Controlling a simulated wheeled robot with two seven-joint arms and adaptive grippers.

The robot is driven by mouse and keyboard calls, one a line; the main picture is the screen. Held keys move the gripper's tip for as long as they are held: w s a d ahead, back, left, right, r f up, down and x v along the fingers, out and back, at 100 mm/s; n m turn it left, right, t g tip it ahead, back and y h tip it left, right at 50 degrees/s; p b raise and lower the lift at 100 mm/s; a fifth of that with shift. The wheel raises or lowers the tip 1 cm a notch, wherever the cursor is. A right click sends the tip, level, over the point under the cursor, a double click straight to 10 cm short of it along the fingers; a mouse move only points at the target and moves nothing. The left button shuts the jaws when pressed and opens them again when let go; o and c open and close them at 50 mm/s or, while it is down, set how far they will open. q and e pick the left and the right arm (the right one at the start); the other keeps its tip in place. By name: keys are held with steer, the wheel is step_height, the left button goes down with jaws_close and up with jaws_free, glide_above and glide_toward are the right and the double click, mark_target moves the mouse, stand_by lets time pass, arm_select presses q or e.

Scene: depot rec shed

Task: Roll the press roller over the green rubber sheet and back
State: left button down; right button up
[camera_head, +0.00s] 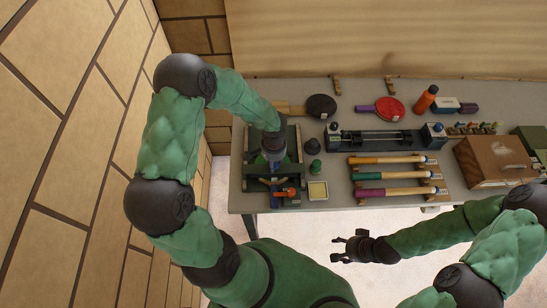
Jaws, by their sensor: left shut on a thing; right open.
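My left gripper (273,153) reaches down over a dark green framed press stand (298,150) at the left end of the table. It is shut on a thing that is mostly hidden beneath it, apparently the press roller. A small patch of the green rubber sheet (260,159) seems to show beside the fingers inside the frame; the rest is covered by my gripper and wrist. I cannot tell whether the roller touches the sheet. My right gripper (345,247) is open and empty, in front of the table edge, over the floor.
Right of the stand are a yellowish square tray (318,190), a small green item (315,167) and several colored-handled tools (392,175). A wooden box (494,160) stands right. A wall is close left.

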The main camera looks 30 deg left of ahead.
arm_select(q)
steer(key=shift+s+d+f, duration=0.1)
steer(key=shift+s, duration=0.1)
steer(key=c, duration=0.7)
jaws_free()
steer(key=shift+c, duration=0.2)
steer(key=shift+s, duration=0.1)
steer(key=shift+r, duration=0.6)
step_height(320, 180, up, 11)
